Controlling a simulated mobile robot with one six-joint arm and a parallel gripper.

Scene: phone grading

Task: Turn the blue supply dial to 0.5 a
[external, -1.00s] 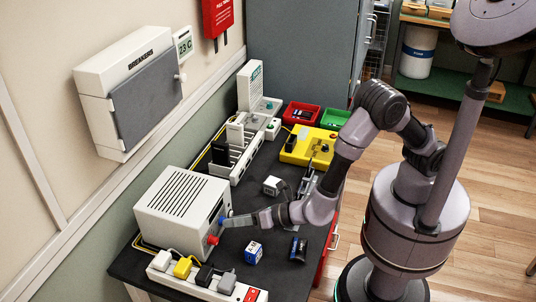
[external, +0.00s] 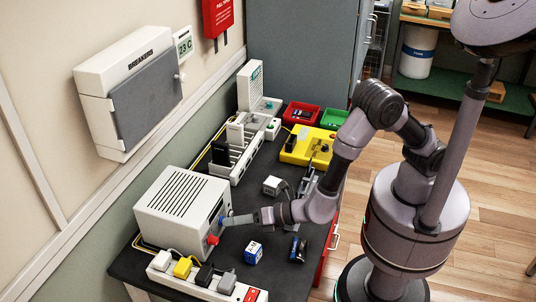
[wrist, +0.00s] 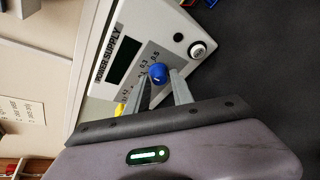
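The power supply (external: 178,212) is a pale box on the dark bench, with its front facing right. Its blue dial (wrist: 158,73) shows in the wrist view beside a dark display (wrist: 126,58). Marks 0.3 and 0.5 are printed near the dial. My gripper (wrist: 160,76) has a finger on each side of the dial and looks shut on it. The dial's pointer is too small to read. In the external view the blue dial (external: 222,220) is at my fingertips.
A red knob (external: 213,240) is on the supply's front, below the dial. A power strip (external: 208,282) with several plugs lies in front of the box.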

